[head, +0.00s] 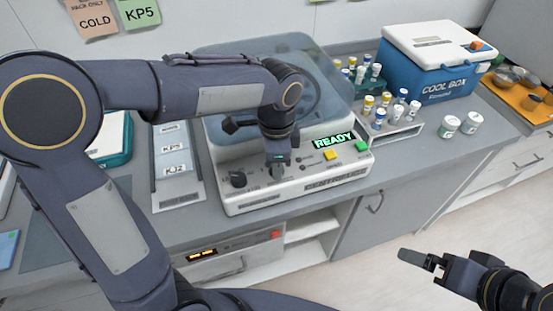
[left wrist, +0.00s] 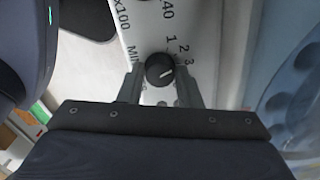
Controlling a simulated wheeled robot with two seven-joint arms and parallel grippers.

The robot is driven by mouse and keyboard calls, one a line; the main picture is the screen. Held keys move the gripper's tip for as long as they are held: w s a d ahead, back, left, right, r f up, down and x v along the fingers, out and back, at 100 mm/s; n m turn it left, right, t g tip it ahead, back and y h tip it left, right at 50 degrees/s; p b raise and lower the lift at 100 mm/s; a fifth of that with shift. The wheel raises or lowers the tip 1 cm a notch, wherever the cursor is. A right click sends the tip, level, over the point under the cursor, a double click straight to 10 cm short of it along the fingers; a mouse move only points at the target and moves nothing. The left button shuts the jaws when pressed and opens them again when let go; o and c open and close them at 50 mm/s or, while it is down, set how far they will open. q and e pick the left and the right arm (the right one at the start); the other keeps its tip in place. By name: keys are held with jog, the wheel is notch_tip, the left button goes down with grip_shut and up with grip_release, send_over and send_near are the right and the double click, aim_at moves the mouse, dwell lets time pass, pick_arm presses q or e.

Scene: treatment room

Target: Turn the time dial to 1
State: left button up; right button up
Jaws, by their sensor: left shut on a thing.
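The time dial (left wrist: 159,70) is a round black knob with a white pointer mark, on the white front panel of the centrifuge (head: 300,190). In the left wrist view its mark points to the right, near the 3 side of the printed 1, 2, 3; the exact setting is hard to tell. The word MIN is printed beside it. My left gripper (head: 277,160) is shut on the dial, one finger on each side; it also shows in the left wrist view (left wrist: 160,82). In the head view the gripper mostly hides the dial. My right gripper (head: 425,262) hangs over the floor, away from the counter.
A second black knob (head: 238,178) sits left of the time dial. A green READY display (head: 333,140), a yellow button (head: 330,155) and a green button (head: 362,146) are to the right. A vial rack (head: 400,132) and a blue cool box (head: 435,75) stand farther right.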

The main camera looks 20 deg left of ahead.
pick_arm(q)
jog(key=n, duration=0.3)
jog(key=shift+r+n, duration=0.1)
jog(key=shift+n, duration=2)
jog(key=o, duration=1)
notch_tip(320, 180, up, 8)
jog(key=shift+f+p, duration=0.15)
jog(key=shift+p, duration=0.15)
jog(key=s+a+f+n+t+h, duration=0.1)
jog(key=s+a+n+t, duration=0.1)
jog(key=s, duration=0.3)
jog(key=s+a+f+n+t+h, duration=0.1)
jog(key=s+a+f+n, duration=0.1)
jog(key=s, duration=0.4)
jog(key=s+a+f+n+t+h, duration=0.1)
jog(key=s+a+f+n+t, duration=0.1)
jog(key=s+a+n, duration=0.2)
jog(key=shift+s+a+n+t+h, duration=0.15)
jog(key=shift+s+a+h, duration=0.05)
jog(key=shift+s, duration=0.2)
jog(key=shift+s+a+n+t+h, duration=0.15)
jog(key=shift+s+h, duration=0.05)
jog(key=shift+s, duration=0.15)
